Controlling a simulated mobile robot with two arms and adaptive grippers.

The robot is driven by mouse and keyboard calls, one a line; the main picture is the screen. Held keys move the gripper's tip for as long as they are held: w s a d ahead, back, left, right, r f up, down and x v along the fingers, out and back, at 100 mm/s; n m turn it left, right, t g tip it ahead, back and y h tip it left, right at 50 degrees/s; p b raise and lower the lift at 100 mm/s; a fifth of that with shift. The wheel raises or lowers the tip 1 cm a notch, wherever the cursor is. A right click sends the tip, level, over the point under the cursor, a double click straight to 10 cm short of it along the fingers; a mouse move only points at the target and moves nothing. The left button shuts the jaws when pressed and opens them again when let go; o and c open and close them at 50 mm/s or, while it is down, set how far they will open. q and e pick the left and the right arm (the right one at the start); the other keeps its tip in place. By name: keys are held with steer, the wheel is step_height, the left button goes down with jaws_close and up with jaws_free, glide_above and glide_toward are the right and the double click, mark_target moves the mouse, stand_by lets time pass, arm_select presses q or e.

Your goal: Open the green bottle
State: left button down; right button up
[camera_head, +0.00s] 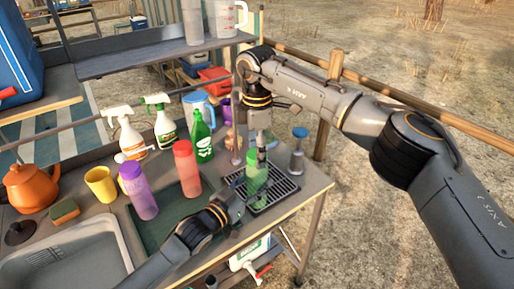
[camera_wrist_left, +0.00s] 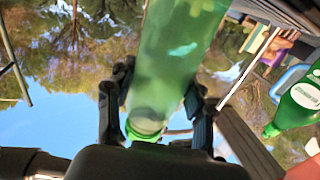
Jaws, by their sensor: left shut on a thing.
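A translucent green bottle (camera_head: 256,178) stands upright over the dark drip grate at the right of the counter. My left gripper (camera_head: 246,190) is shut on its lower body. In the left wrist view the green bottle (camera_wrist_left: 175,60) sits between both fingers of my left gripper (camera_wrist_left: 155,115). My right gripper (camera_head: 261,148) points down at the bottle's top from above. Its fingers are small and dark there, so I cannot tell if they touch the cap. A darker green labelled bottle (camera_head: 202,140) stands apart behind, and shows at the right wrist-view edge (camera_wrist_left: 300,105).
A red bottle (camera_head: 187,168), a purple bottle (camera_head: 139,192), a yellow cup (camera_head: 101,184) and spray bottles (camera_head: 130,137) stand to the left. A blue-capped shaker (camera_head: 298,152) stands close on the right. The sink (camera_head: 75,262) is at front left.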

steer(key=c, duration=0.9)
steer(key=n, duration=0.5)
steer(key=shift+n, duration=0.3)
steer(key=shift+c, duration=0.2)
steer(key=n, duration=2.4)
steer(key=shift+r, duration=0.1)
steer(key=n, duration=1.3)
steer(key=shift+n, duration=0.3)
steer(key=shift+r, duration=0.2)
